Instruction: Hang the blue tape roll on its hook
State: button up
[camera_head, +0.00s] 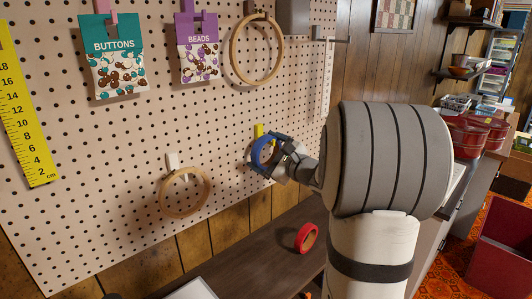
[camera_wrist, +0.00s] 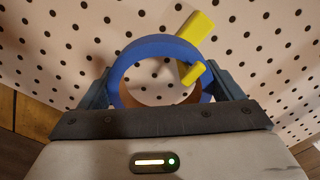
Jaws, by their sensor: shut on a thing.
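The blue tape roll (camera_head: 256,150) is at the pegboard, held in my gripper (camera_head: 273,154). In the wrist view the blue roll (camera_wrist: 137,50) sits between the two fingers, its opening facing the camera and its brown core showing. The yellow hook (camera_head: 259,129) shows just above the roll in the head view. In the wrist view the yellow hook (camera_wrist: 196,30) has its plate beyond the roll's upper right rim, and its tip shows inside the opening, overlapping the inner rim. Whether the roll rests on the hook cannot be told.
A wooden hoop (camera_head: 185,191) hangs at lower left on the pegboard (camera_head: 110,150), and another hoop (camera_head: 257,50) hangs above. A red tape roll (camera_head: 306,237) is on the dark bench (camera_head: 258,262) below. Button (camera_head: 114,45) and bead packs (camera_head: 198,45) hang at upper left.

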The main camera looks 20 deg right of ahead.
jog(key=o, duration=0.8)
